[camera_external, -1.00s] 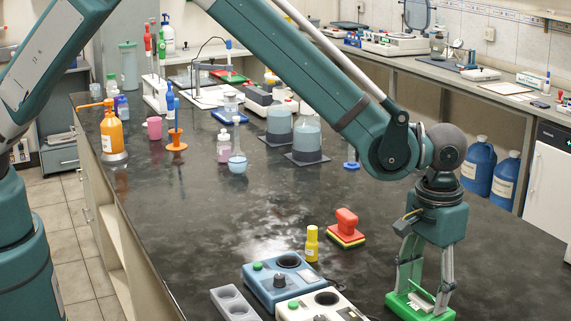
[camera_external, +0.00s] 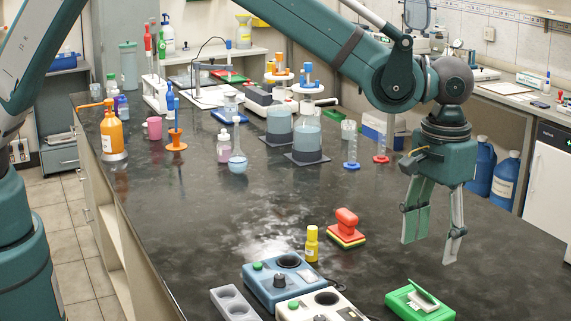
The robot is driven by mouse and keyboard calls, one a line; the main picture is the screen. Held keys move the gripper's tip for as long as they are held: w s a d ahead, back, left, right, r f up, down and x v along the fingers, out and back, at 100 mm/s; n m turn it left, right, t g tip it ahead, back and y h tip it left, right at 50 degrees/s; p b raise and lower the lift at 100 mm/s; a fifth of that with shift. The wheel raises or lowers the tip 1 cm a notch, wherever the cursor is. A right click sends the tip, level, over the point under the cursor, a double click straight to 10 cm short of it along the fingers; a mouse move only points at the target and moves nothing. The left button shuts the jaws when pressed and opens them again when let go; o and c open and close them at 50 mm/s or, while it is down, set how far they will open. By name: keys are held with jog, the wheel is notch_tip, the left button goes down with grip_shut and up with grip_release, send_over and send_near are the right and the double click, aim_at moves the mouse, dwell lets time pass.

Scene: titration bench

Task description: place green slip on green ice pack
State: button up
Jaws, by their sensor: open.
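My gripper (camera_external: 429,252) is open and raised above the bench at the right, with its two fingers apart and nothing visibly between them. Below it, near the front right, lies a flat green block (camera_external: 407,309) with a white area on top; it looks like the green ice pack. A thin pale-green piece (camera_external: 425,291), likely the green slip, sits tilted on the block's top. I cannot tell whether it lies flat anywhere or only leans. The gripper is clear of both.
A red stamp-like thing on a yellow base (camera_external: 346,228) and a yellow bottle (camera_external: 312,243) stand left of the gripper. A blue device (camera_external: 258,290) and a cream device (camera_external: 345,313) are at the front. The dark bench (camera_external: 200,215) is bare at middle left.

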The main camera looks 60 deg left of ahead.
jog(key=shift+r, duration=0.25)
dwell(0.5)
jog(key=s+a+r+t, duration=0.1)
jog(key=s+a+r, duration=0.3)
jog(key=a+r, duration=0.45)
jog(key=s+a+r+t+h, duration=0.1)
jog(key=s+a+r, duration=0.35)
jog(key=a, duration=0.65)
jog(key=s+a+r+t, duration=0.1)
jog(key=s+a+r, duration=0.2)
jog(key=a+r, duration=0.55)
jog(key=s+a+f+t, duration=0.1)
jog(key=s+a+t, duration=0.1)
jog(key=s+a, duration=0.9)
jog(key=s+a+f+t+y, duration=0.1)
jog(key=s+a+f+t, duration=0.1)
jog(key=s+a, duration=0.9)
jog(key=s, duration=0.3)
jog(key=shift+f, duration=0.2)
